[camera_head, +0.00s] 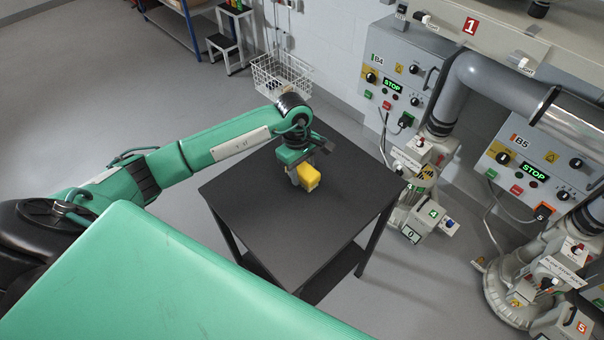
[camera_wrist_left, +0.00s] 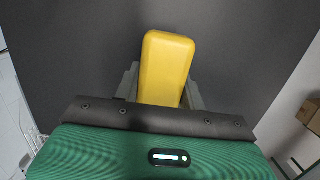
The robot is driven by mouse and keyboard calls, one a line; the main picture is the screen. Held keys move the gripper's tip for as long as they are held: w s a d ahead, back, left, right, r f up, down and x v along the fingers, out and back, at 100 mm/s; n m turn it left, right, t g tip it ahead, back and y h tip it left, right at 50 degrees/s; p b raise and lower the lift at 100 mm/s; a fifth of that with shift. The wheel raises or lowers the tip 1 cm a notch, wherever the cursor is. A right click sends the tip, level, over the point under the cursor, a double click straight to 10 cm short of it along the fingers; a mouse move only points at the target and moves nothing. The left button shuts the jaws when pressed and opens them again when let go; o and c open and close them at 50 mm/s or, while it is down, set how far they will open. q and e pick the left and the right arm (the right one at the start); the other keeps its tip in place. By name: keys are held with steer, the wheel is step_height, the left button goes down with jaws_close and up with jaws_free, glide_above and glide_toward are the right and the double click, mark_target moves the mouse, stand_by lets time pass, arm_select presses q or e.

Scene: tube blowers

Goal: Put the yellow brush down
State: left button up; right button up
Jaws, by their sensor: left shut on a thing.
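The yellow brush (camera_head: 309,176) is in my left gripper (camera_head: 298,181), over the dark table (camera_head: 260,215) in the head view. The gripper points down and is shut on the brush. In the left wrist view the yellow back of the brush (camera_wrist_left: 166,68) sits between the grey fingers, with the dark table top (camera_wrist_left: 80,50) behind it. The brush is at or just above the table top; I cannot tell whether it touches. Its underside is hidden. My right gripper does not show in either view.
The table top around the brush is bare. Grey machines with control boxes, one marked B4 (camera_head: 398,75) and one marked B5 (camera_head: 541,160), stand to the right. A wire basket (camera_head: 281,76) hangs on the wall behind the table. A step stool (camera_head: 230,38) stands further back.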

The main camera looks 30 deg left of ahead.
arm_select(q)
step_height(320, 180, down, 2)
steer(key=shift+f, duration=0.15)
steer(key=shift+f, duration=0.2)
steer(key=o, duration=0.9)
steer(key=shift+r, duration=0.1)
